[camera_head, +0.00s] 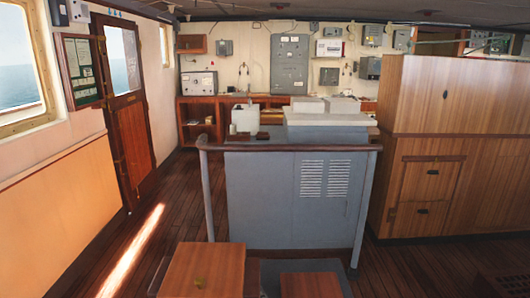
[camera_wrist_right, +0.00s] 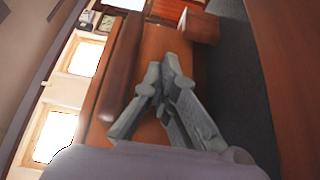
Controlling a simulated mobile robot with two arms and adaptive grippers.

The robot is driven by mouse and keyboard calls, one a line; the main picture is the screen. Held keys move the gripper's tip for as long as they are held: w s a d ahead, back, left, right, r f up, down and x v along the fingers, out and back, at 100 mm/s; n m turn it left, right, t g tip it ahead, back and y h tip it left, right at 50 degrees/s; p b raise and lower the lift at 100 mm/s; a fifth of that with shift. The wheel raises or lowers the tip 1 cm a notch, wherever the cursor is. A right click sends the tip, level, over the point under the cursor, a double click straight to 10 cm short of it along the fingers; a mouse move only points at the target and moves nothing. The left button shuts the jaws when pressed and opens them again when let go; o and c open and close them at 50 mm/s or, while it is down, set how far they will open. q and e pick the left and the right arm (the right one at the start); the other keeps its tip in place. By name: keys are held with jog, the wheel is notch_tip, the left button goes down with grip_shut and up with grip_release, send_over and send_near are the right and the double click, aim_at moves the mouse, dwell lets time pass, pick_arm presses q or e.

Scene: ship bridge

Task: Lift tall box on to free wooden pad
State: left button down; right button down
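Two brown wooden blocks show at the bottom edge of the head view. The left wooden block (camera_head: 205,266) looks larger and has a small round spot on its near face; the right wooden block (camera_head: 310,285) is lower and cut off by the frame. I cannot tell which is a pad or whether either is the tall box. My right gripper (camera_wrist_right: 162,78) shows only in the right wrist view. Its fingers come together at the tips with nothing visible between them, above a brown surface. My left gripper is in neither view.
A grey console (camera_head: 280,190) with a wooden rail stands straight ahead, behind the blocks. A wooden cabinet (camera_head: 430,195) is at the right. The wooden floor (camera_head: 165,225) is clear to the left, toward a door (camera_head: 127,110). A counter with equipment lines the far wall.

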dwell(0.3)
jog(key=shift+f, duration=0.15)
dwell(0.3)
jog(key=shift+s+d+f, duration=0.1)
jog(key=shift+s+d, duration=0.2)
jog(key=shift+s, duration=0.05)
jog(key=shift+w+d+v, duration=0.1)
jog(key=shift+d+v, duration=0.1)
jog(key=shift+v, duration=1.85)
jog(key=shift+w+d+v, duration=0.1)
jog(key=shift+d+v, duration=0.1)
jog(key=shift+v, duration=1.9)
jog(key=shift+s, duration=3.95)
